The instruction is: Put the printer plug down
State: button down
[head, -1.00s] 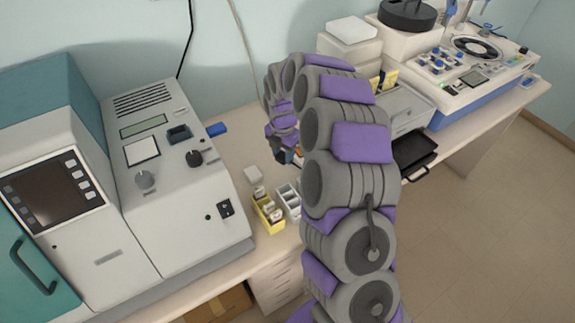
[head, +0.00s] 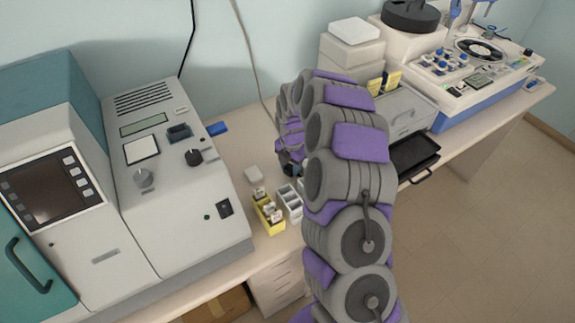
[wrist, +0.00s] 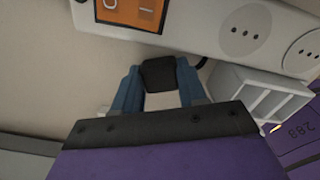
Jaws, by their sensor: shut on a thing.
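The printer plug (wrist: 158,74) is a small black block in the wrist view. My gripper (wrist: 157,82) has blue fingers, shut on the plug from both sides. The plug is in front of the long edge of a white power strip (wrist: 190,28) and outside its sockets. Whether the plug touches the tabletop cannot be told. In the head view my gripper (head: 289,170) is mostly hidden by my arm, low over the table behind the small racks, and the plug cannot be made out.
The strip has an orange switch (wrist: 132,12) and round sockets (wrist: 246,30). A white rack (wrist: 258,98) stands close on the right. In the head view, a yellow slide box (head: 268,212) and a large analyser (head: 165,185) are on the left, the printer (head: 405,112) on the right.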

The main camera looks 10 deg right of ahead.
aim_at(291, 167)
jog(key=shift+s+d+f, duration=0.1)
jog(key=shift+f, duration=0.15)
jog(key=c, duration=0.6)
grip_release()
jog(key=shift+f, duration=0.1)
jog(key=shift+w, duration=0.2)
jog(key=shift+r, duration=0.2)
notch_tip(291, 167, up, 12)
jog(key=p, duration=0.2)
jog(key=s+a+r+m, duration=0.2)
jog(key=s+r+m, duration=0.3)
jog(key=s+r, duration=0.3)
jog(key=s+r+m, duration=0.1)
jog(key=s+m, duration=0.6)
jog(key=s, duration=0.4)
jog(key=s+d+r+m+g, duration=0.1)
jog(key=s+m, duration=0.6)
jog(key=s, duration=0.5)
jog(key=s+r+m, duration=0.2)
jog(key=s+m, duration=0.5)
jog(key=s, duration=0.4)
jog(key=shift+s+d+g, duration=0.2)
jog(key=shift+s+g, duration=0.05)
jog(key=shift+g, duration=0.15)
